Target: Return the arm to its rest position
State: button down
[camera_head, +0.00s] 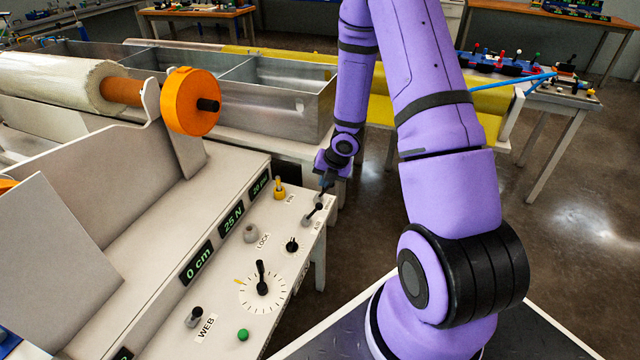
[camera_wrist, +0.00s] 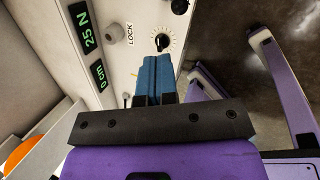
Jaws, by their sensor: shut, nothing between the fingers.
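My gripper (camera_head: 325,187) is at the far end of the control panel (camera_head: 222,290), above a black-tipped lever (camera_head: 313,213). I cannot tell whether it touches the lever. In the wrist view its blue fingers (camera_wrist: 153,68) are together with nothing between them, over the panel's right edge. A small dial with a black knob (camera_wrist: 161,42) shows just beyond the fingertips. My arm is stretched out, running from the base at lower right over to the panel's far end.
The panel carries a yellow knob (camera_head: 279,188), a dial with a black pointer (camera_head: 262,280) and a green button (camera_head: 243,334). A metal bath (camera_head: 290,100) and an orange wheel (camera_head: 190,101) stand behind. Floor at right is clear; a table (camera_head: 560,100) stands farther back.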

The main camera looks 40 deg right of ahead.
jog(key=shift+r, duration=0.1)
dwell(0.5)
jog(key=s+a+r+m+t+h, duration=0.15)
jog(key=r+m, duration=0.45)
jog(key=r, duration=0.7)
jog(key=s+a+r+m+g+h, duration=0.1)
jog(key=s+r+m+h, duration=0.15)
jog(key=r+m, duration=0.75)
jog(key=s+a+r+m+y, duration=0.1)
jog(key=s+a+r+m, duration=0.4)
jog(key=s+r, duration=0.4)
jog(key=s+a+r+m+y, duration=0.1)
jog(key=s+a+r+m, duration=0.5)
jog(key=s, duration=0.7)
notch_tip(320, 180, up, 3)
jog(key=shift+s+a+f+m, duration=0.1)
jog(key=shift+s+a+m, duration=0.1)
jog(key=shift+a+m, duration=0.15)
jog(key=shift+d+t, duration=0.1)
jog(key=shift+t, duration=0.15)
